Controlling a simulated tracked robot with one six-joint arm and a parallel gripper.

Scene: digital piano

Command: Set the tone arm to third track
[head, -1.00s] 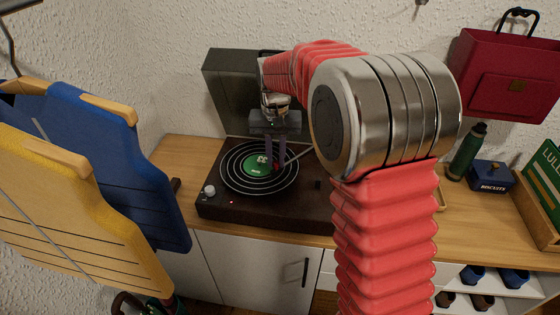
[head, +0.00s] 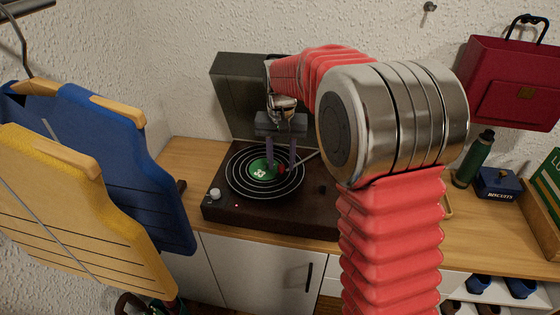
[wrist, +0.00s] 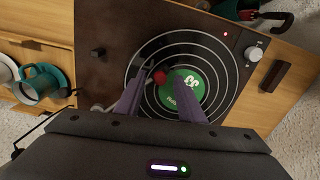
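The record player (head: 275,214) stands open on the sideboard, with a black record (head: 240,186) marked by white rings around a green label (head: 260,173). The tone arm (head: 303,160) reaches in from the right; its red head (wrist: 159,77) appears beside the label's edge, near the innermost ring. Whether the needle touches the record cannot be told. My gripper (head: 281,163) is over the record, with its two purple fingers apart. In the wrist view my gripper (wrist: 162,86) has the red head between its fingers, with gaps visible.
The raised lid (head: 243,95) stands behind the player. Hanging blue (head: 110,150) and yellow (head: 65,195) garments crowd the left. A green bottle (head: 474,159) and a blue biscuit tin (head: 497,183) stand right. A teal cup (wrist: 40,82) shows in the wrist view.

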